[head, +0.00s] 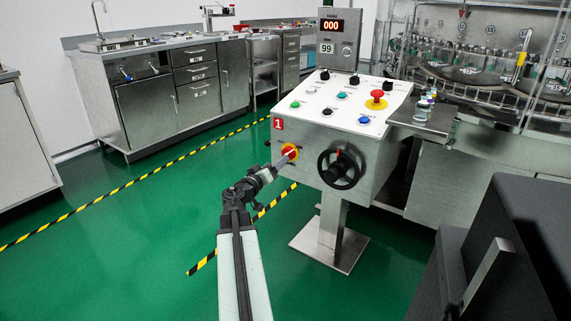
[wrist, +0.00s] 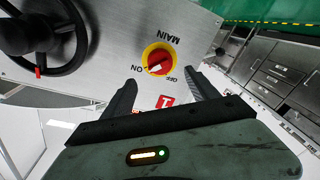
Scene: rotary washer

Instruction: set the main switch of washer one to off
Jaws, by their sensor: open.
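Washer one's main switch (head: 290,152) is a red knob on a round yellow plate, on the left of the panel's front face. In the head view my gripper (head: 279,163) is close in front of the switch; contact cannot be told.
A black handwheel (head: 339,168) sits right of the switch; it also shows in the wrist view (wrist: 45,40). A red number 1 label (head: 278,123) is above the switch. The sloped panel top (head: 330,105) carries several buttons. Green floor is clear to the left.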

